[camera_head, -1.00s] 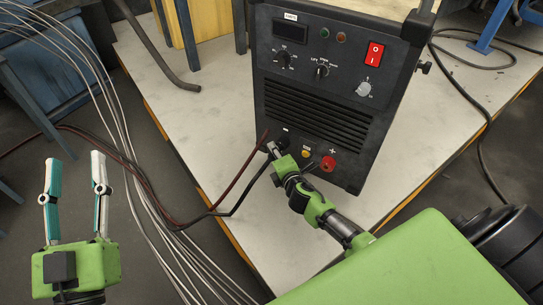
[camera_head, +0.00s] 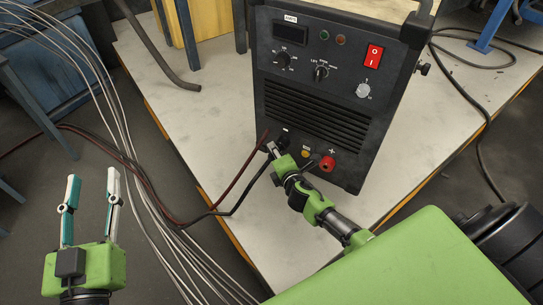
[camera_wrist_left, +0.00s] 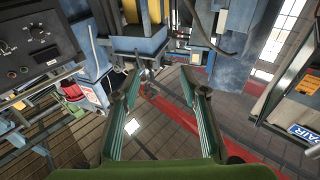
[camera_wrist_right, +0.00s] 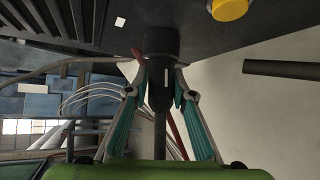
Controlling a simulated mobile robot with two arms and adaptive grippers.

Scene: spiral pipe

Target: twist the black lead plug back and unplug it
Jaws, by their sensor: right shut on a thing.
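The welding machine (camera_head: 335,85) stands on a pale table. The black lead plug (camera_wrist_right: 160,98) sits upright in a dark socket on its front, with a short white line on it and a black cable running down from it. My right gripper (camera_wrist_right: 161,82) has its fingers closed around the plug; in the head view this gripper (camera_head: 273,151) covers most of the plug at the lower left of the front panel. My left gripper (camera_head: 91,178) is open and empty, away from the machine at lower left; its two fingers also show apart in the left wrist view (camera_wrist_left: 157,82).
A yellow knob (camera_wrist_right: 229,8) and a red socket (camera_head: 327,163) are close to the right of my right gripper. Red and black cables (camera_head: 190,222) and several grey wires (camera_head: 130,160) hang between the left gripper and the table (camera_head: 190,130).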

